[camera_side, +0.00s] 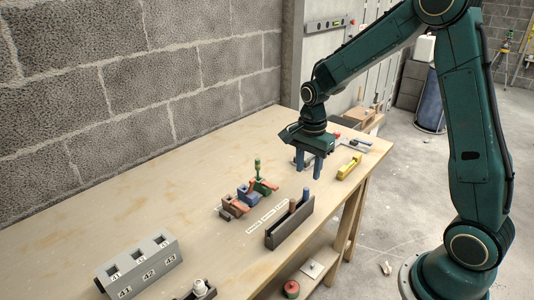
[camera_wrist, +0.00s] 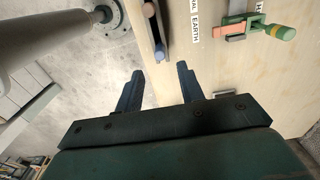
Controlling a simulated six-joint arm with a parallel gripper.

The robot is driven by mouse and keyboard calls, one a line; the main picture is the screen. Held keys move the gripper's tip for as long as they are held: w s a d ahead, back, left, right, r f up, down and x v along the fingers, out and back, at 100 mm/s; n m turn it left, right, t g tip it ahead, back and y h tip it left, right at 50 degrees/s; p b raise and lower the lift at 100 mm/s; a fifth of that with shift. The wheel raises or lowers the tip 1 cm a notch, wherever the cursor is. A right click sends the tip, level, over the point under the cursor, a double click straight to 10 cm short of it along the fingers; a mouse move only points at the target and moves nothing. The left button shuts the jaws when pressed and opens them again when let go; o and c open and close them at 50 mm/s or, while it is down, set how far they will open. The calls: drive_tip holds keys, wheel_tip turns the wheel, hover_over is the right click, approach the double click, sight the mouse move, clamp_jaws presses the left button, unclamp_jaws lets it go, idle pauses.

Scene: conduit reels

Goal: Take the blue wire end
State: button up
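A dark grey, narrow holder (camera_side: 290,229) stands near the table's front edge. A blue wire end (camera_side: 306,195) sticks up at its right end; a blue-grey rounded tip (camera_wrist: 160,52) shows in the wrist view, just ahead of the fingers. My gripper (camera_side: 309,170) is beyond the holder, pointing down with its two blue fingers apart. In the wrist view the fingers (camera_wrist: 160,76) are open, with bare wood between them. A blue block (camera_side: 244,192) sits among brown and orange-green blocks left of the holder. How the wire lies inside the holder is hidden.
A label strip (camera_side: 267,217) lies beside the holder. A green upright piece (camera_side: 257,167) rises from the blocks. A yellow level (camera_side: 349,167) lies right of my gripper. A grey numbered block (camera_side: 137,265) stands at the near left. The table's left back is clear.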

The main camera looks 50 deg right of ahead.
sight(306, 188)
drive_tip(key=shift+f, duration=3.4)
clamp_jaws()
drive_tip(key=shift+r, duration=1.05)
drive_tip(key=shift+r, duration=3.4)
